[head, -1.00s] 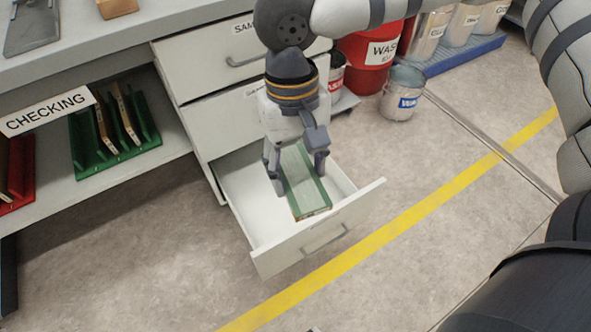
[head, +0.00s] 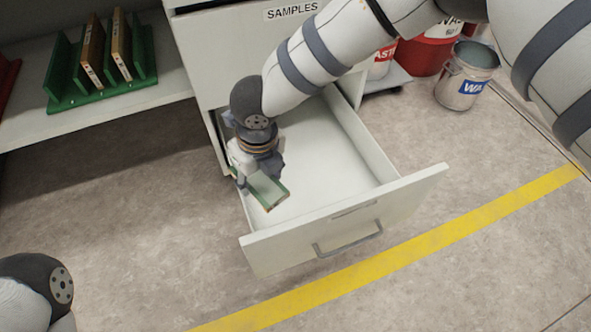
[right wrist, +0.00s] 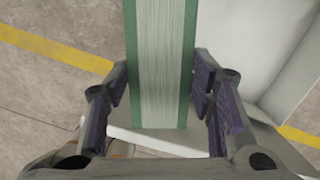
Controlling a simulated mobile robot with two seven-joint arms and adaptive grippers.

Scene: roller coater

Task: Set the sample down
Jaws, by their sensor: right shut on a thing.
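The sample is a flat green-edged board with a pale middle strip (head: 267,190). It also shows in the right wrist view (right wrist: 160,65), lengthwise between the fingers. My right gripper (head: 245,180) is shut on it at the left side of the open drawer (head: 345,216). In the right wrist view a white drawer edge (right wrist: 165,143) crosses beneath the sample, with bare floor to the left. I cannot tell whether the sample touches the drawer. My left gripper is out of view.
The drawer's interior right of the sample is empty. A green rack (head: 108,88) with two upright boards stands on the shelf at left. A waste bucket (head: 467,76) and a red bin (head: 425,52) stand at right. A yellow floor line (head: 420,242) runs in front.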

